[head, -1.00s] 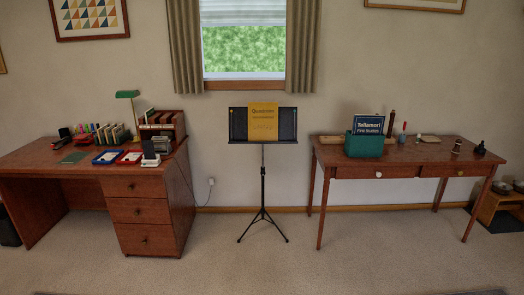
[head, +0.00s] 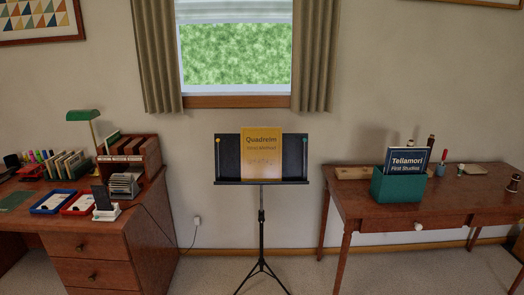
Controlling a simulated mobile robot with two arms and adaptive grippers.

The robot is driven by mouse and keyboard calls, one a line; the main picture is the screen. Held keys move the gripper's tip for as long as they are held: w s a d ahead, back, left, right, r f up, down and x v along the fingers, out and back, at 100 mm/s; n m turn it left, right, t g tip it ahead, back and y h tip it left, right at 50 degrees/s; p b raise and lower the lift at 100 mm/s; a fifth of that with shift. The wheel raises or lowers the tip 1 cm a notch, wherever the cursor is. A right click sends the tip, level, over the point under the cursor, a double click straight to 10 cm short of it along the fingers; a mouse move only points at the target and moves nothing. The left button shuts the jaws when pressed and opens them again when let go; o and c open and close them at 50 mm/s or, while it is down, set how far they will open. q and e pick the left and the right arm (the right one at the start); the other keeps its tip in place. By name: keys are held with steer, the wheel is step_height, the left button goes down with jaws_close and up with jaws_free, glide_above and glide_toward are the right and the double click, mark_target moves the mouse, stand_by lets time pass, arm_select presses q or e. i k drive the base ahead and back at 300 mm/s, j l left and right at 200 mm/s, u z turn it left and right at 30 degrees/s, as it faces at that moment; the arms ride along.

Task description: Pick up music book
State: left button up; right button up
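A yellow music book titled "Quadreim" (head: 262,157) stands upright on a black music stand (head: 229,160) in the middle of the head view. A dark blue book titled "Tellamori First Studies" (head: 407,160) stands upright in a teal box (head: 398,187) on the right table.
A wooden desk (head: 105,241) on the left holds a green lamp (head: 82,116), a wooden organizer (head: 130,155) and small trays. The right table (head: 366,209) holds several small items. Carpet (head: 211,271) is clear around the stand's tripod legs (head: 262,267).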

mark_target(261, 146)
steer(key=i, duration=1.65)
